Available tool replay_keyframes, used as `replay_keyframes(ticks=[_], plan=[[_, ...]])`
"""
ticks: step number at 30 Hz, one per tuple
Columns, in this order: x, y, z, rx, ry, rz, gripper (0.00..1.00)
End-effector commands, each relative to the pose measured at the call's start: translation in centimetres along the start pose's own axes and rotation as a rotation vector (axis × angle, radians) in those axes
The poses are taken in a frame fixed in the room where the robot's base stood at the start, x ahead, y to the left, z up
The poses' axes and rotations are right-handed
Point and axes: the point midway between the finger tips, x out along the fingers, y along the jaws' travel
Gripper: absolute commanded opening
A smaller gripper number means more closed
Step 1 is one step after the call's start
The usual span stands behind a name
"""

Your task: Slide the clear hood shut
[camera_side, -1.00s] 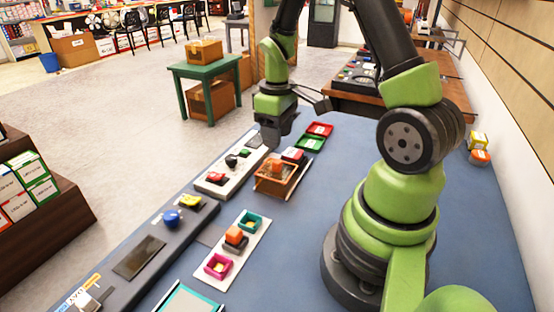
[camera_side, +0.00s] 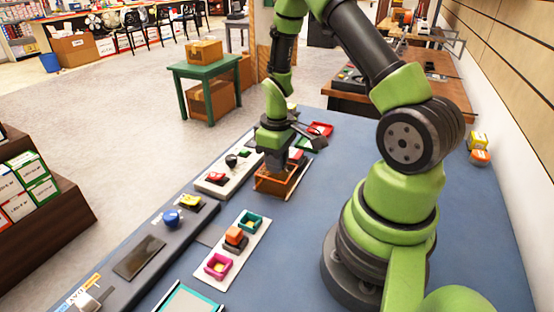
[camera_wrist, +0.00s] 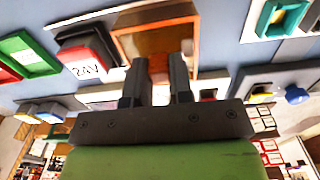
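A see-through amber-orange box (camera_side: 273,186), which I take to be the hood, sits on a pale base plate at the middle of the blue table. It also shows in the wrist view as an orange-rimmed frame (camera_wrist: 157,18). My gripper (camera_side: 273,170) points down at the box's far side and hides part of it. In the wrist view, my gripper's two dark fingers (camera_wrist: 159,65) stand apart with a narrow gap, overlapping the orange frame. I see nothing clearly held between them. Whether the fingertips touch the box is unclear.
A red block marked 24V (camera_wrist: 88,60) stands close beside the box. Red (camera_side: 320,129) and green trays lie behind it. A pale control strip (camera_side: 228,176) runs on the left. A white board (camera_side: 237,256) with small coloured boxes lies in front. Bare blue table (camera_side: 310,235) is on the right.

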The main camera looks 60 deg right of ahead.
Motion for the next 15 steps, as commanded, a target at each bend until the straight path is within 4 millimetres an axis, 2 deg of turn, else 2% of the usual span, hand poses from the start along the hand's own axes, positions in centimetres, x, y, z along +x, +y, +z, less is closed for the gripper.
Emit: replay_keyframes(ticks=[5, 7, 15], plan=[[0.0, 0.1, 0.0, 0.001, 0.000, 0.000, 0.00], [0.0, 0.8, 0.0, 0.004, 0.000, 0.000, 0.00], [0.0, 7.2, -0.1, 0.008, 0.003, 0.003, 0.00]])
